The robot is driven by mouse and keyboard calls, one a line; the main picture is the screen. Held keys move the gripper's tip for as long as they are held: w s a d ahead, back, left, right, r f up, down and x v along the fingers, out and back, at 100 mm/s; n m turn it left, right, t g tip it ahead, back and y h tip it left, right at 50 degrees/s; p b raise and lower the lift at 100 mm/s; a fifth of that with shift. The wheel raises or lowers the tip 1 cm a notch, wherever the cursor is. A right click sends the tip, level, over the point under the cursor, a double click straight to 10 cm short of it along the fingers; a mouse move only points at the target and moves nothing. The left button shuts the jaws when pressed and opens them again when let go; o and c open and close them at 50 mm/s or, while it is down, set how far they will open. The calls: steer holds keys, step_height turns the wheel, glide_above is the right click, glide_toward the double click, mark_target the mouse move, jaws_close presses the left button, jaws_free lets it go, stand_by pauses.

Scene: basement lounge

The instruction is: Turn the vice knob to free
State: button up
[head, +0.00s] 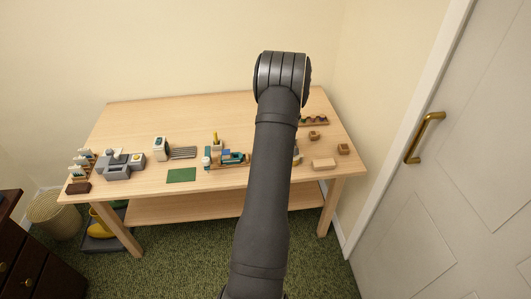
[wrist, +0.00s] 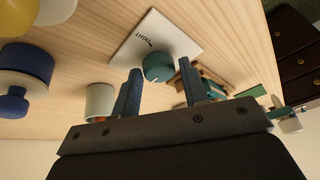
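A round teal knob (wrist: 157,66) with a light pointer mark sits on a white plate (wrist: 134,43) in the wrist view. The plate carries the word TIGHT and a curved arrow, seen turned over; no other word can be read on it. My gripper (wrist: 160,71) is open, its two blue fingers spread wide on either side of the knob in the picture. I cannot tell whether either finger touches it. In the head view my arm hides the gripper, and I cannot make out the knob there.
Beside the knob are a wood-and-teal piece (wrist: 189,74), a pale cup (wrist: 100,101) and a blue-topped object (wrist: 14,102). On the table (head: 135,188), a green mat (head: 181,175), a grey device (head: 117,172) and wooden blocks (head: 323,165) stand apart. The back left is clear.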

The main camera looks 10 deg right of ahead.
steer(key=shift+o, duration=1)
steer(key=shift+r, duration=0.2)
steer(key=v, duration=1.7)
steer(key=shift+f, duration=0.1)
steer(key=x, duration=1.7)
steer(key=shift+f, duration=0.1)
